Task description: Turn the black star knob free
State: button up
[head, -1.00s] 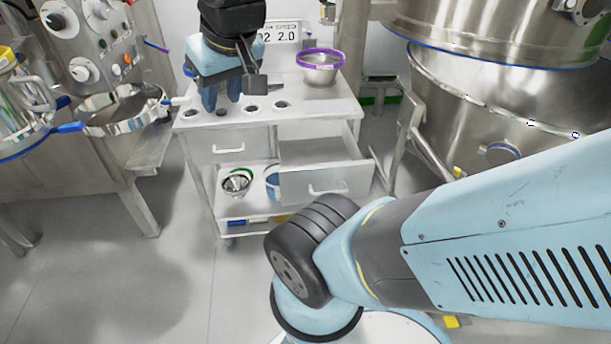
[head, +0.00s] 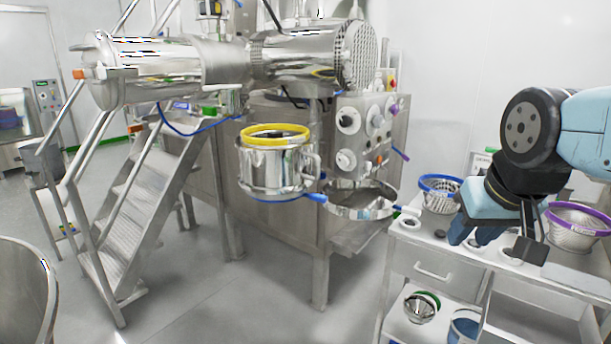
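I cannot make out a black star knob for certain in the head view. The steel granulator (head: 200,60) lies along the back, with a control panel (head: 362,135) bearing several knobs, some pale and some dark. A steel sieve housing with a yellow ring (head: 275,160) hangs in front of the machine. An open steel ring (head: 360,212) with a blue handle sits beside it. My gripper (head: 474,232) points down over the trolley top, to the right of the ring and apart from it.
A blue-rimmed sieve (head: 440,192) and a purple-rimmed sieve (head: 578,228) stand on top. Metal stairs (head: 135,205) stand at left; the floor (head: 235,290) between is clear.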

aim_at(273, 135)
jog(key=k, duration=1.3)
jog(key=u, duration=0.5)
jog(key=i, duration=2.15)
jog(key=z, duration=0.4)
